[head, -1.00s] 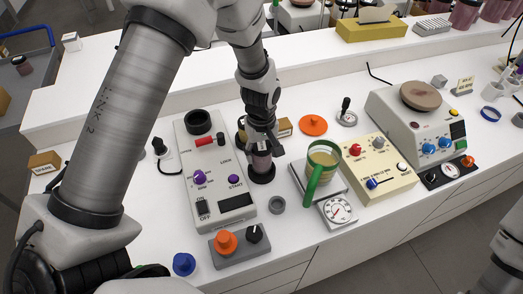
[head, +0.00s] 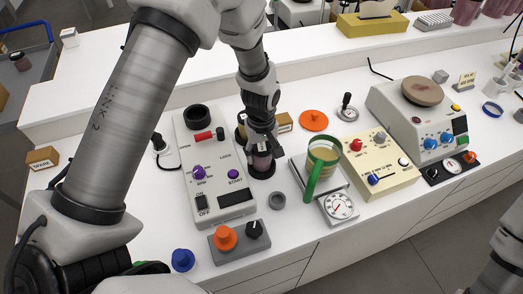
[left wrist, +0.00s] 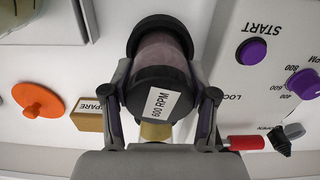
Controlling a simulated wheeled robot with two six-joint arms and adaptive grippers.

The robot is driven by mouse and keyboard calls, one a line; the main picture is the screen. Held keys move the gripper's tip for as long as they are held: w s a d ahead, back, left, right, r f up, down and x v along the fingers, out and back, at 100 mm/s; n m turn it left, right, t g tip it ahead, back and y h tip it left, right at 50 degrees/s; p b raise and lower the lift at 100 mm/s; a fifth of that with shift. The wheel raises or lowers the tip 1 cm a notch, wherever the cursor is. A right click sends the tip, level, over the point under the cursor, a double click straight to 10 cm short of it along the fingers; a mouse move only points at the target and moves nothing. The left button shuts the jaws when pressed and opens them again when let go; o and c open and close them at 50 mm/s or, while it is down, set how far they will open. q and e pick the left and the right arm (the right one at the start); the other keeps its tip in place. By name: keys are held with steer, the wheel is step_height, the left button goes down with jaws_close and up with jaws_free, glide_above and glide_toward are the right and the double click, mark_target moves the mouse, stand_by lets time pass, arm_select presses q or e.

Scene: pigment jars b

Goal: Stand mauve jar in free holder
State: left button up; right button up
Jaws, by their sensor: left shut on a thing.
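My left gripper (head: 261,142) is shut on the mauve jar (head: 262,158), its fingers on either side near the lid. The jar looks upright. The left wrist view shows its black lid with a "600 RPM" label (left wrist: 161,103) and the mauve body (left wrist: 163,53) beyond. The jar's lower end is at a round black holder (head: 262,173), whose dark rim shows around it in the left wrist view (left wrist: 160,22). I cannot tell whether the jar is fully seated. A yellowish-brown thing (left wrist: 155,131) behind the jar is partly hidden. My right gripper is out of view.
A grey control box (head: 212,172) with knobs stands close left of the holder. A box marked "SPARE" (head: 284,122) and an orange disc (head: 314,120) lie behind.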

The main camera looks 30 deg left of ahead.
arm_select(q)
steer(key=shift+f, duration=0.25)
steer(key=o, duration=1.6)
steer(key=shift+r, duration=0.1)
step_height(320, 180, up, 12)
steer(key=shift+f, duration=0.1)
